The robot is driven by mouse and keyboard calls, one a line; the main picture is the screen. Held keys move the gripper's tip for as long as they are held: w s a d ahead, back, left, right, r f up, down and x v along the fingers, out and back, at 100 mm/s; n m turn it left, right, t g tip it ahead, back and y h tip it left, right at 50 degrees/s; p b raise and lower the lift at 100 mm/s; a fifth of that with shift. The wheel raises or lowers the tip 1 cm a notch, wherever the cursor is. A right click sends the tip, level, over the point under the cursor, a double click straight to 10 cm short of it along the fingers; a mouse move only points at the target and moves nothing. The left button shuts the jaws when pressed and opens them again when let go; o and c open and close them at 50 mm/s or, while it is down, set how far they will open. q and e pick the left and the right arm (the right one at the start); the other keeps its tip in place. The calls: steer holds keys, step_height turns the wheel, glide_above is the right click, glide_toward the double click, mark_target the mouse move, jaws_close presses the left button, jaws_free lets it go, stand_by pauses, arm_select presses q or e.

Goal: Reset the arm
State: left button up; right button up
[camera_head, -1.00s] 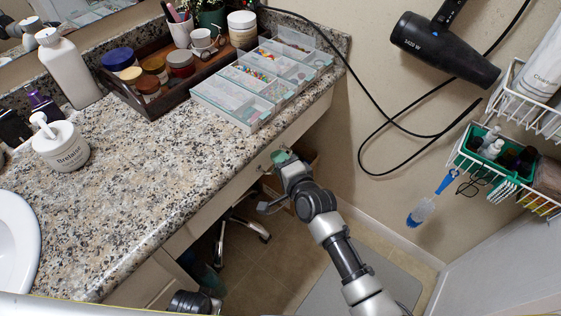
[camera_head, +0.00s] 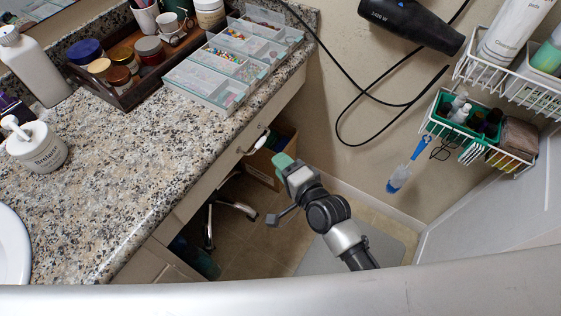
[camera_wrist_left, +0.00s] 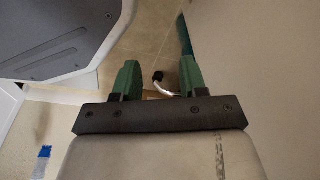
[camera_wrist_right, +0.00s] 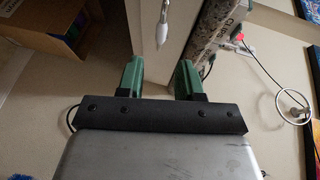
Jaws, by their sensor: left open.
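My right gripper (camera_head: 281,161) shows its green fingertips in front of the counter, just right of and below the pale drawer handle (camera_head: 257,141). In the right wrist view its two green fingers (camera_wrist_right: 160,78) stand apart with nothing between them, and a pale handle (camera_wrist_right: 162,25) shows beyond them. My left gripper is outside the head view. In the left wrist view its green fingers (camera_wrist_left: 158,80) are apart and empty, with tiled floor and a small dark and white object (camera_wrist_left: 160,78) beyond.
The granite counter (camera_head: 110,190) holds a divided bead box (camera_head: 205,82), a tray of jars and a pump bottle (camera_head: 35,148). A cardboard box (camera_head: 262,165) stands below the counter. A hair dryer (camera_head: 410,24) and wire baskets (camera_head: 480,135) hang on the right wall.

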stand_by(0.3)
steer(key=s+d+f+n+g+h, duration=0.2)
steer(key=s+d+f+n+g, duration=0.15)
steer(key=s+f, duration=0.4)
steer(key=s+d+f+n+g+h, duration=0.25)
steer(key=s+d+f, duration=0.2)
steer(key=f, duration=0.65)
steer(key=s+d+f+n+g+h, duration=0.25)
steer(key=s+d+f+n, duration=0.2)
steer(key=f, duration=0.45)
steer(key=s+d+f+n+g+h, duration=0.1)
steer(key=s+d+f+n+g, duration=0.3)
steer(key=s, duration=0.6)
arm_select(q)
steer(key=s+a+r+g+p, duration=0.1)
steer(key=s+r+p, duration=0.4)
steer(key=s+p, duration=0.7)
steer(key=shift+s+a+p, duration=0.15)
steer(key=shift+a+p, duration=0.55)
steer(key=shift+p, duration=0.4)
arm_select(e)
steer(key=s+d+r, duration=0.1)
steer(key=s+r, duration=0.1)
steer(key=s, duration=0.4)
steer(key=s+d+r+m, duration=0.1)
steer(key=s+d, duration=0.1)
steer(key=s, duration=0.3)
steer(key=shift+s+d+r, duration=0.25)
steer(key=shift+s+r, duration=0.15)
